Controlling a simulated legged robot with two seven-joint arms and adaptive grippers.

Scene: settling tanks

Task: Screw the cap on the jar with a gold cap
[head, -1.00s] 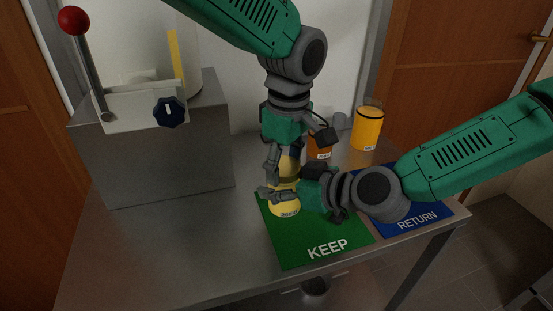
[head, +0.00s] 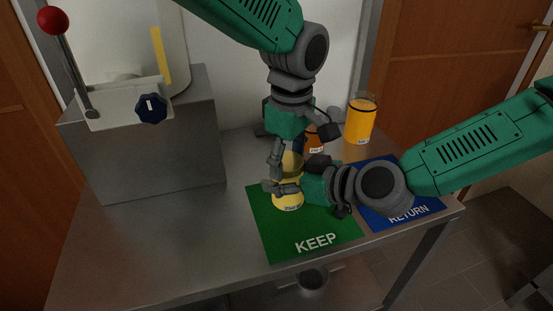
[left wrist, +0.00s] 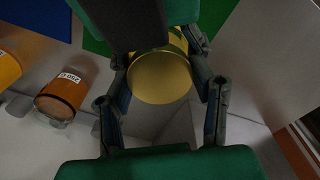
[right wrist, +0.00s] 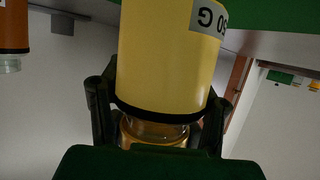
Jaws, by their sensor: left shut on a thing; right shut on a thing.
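A jar with a yellow body and a white label (head: 289,203) stands upright on the green KEEP mat (head: 316,225). The yellow body fills the upper middle of the right wrist view (right wrist: 168,60), label upside down. My right gripper (head: 280,187) is shut around the jar from the side. My left gripper (head: 287,163) points down above it, shut on the round gold cap (left wrist: 160,78). In the right wrist view, clear glass and gold show below the jar's dark band; I cannot tell how far the cap is seated. The arms hide part of the jar.
An orange jar (head: 361,122) and a darker orange-brown jar (head: 314,139) stand behind, at the back right. The blue RETURN mat (head: 405,207) lies right of the green one. A grey machine (head: 150,145) with a red-knobbed lever fills the left. The front left tabletop is clear.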

